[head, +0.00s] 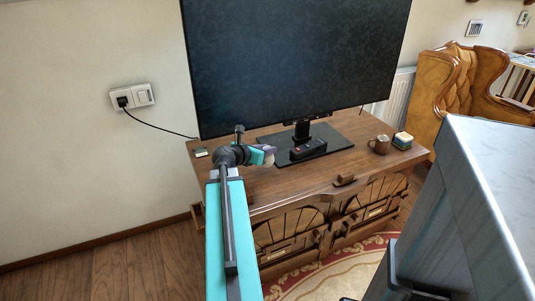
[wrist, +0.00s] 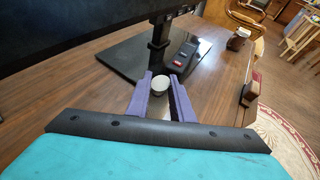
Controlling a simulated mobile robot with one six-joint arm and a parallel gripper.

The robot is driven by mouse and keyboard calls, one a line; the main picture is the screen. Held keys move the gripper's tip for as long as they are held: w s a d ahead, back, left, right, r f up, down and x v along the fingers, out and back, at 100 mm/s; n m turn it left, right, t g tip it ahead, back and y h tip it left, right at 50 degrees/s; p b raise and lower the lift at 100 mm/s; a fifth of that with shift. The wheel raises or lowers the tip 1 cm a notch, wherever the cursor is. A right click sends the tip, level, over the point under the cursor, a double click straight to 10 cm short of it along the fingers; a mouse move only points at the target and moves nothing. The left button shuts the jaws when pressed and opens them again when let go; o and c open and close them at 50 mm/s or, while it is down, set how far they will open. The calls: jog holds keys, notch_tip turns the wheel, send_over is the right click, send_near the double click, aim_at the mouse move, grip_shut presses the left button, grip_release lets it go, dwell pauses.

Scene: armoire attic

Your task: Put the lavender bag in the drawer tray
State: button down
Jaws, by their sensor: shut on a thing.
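My gripper (wrist: 163,102) has two purple fingers, and it is shut on a small pale, rounded thing at the fingertips. I take this to be the lavender bag (wrist: 162,87), though it is too small to be sure. In the head view my gripper (head: 268,156) is over the left part of the wooden cabinet top, in front of the screen's stand. The held thing is hard to make out there. I cannot make out the drawer tray in either view. A small wooden part (head: 198,216) sticks out at the cabinet's left side; I cannot tell what it is.
A cable runs to a wall socket (head: 132,97). A grey-white block (head: 470,210) stands at right.

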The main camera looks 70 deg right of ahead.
jog(key=shift+w+d+f, duration=0.1)
jog(key=shift+w+d, duration=0.2)
jog(key=shift+d, duration=0.4)
jog(key=shift+w+d+f, duration=0.1)
jog(key=shift+w+d, duration=0.15)
jog(key=shift+d, duration=0.45)
jog(key=shift+w+d+f+b, duration=0.15)
jog(key=shift+f+b, duration=0.3)
jog(key=shift+f, duration=0.45)
jog(key=shift+d+f+b, duration=0.25)
jog(key=shift+f+b, duration=0.2)
jog(key=shift+f, duration=0.4)
jog(key=shift+f, duration=0.2)
jog(key=c, duration=1.6)
grip_release()
jog(key=shift+o, duration=0.2)
jog(key=shift+r, duration=0.25)
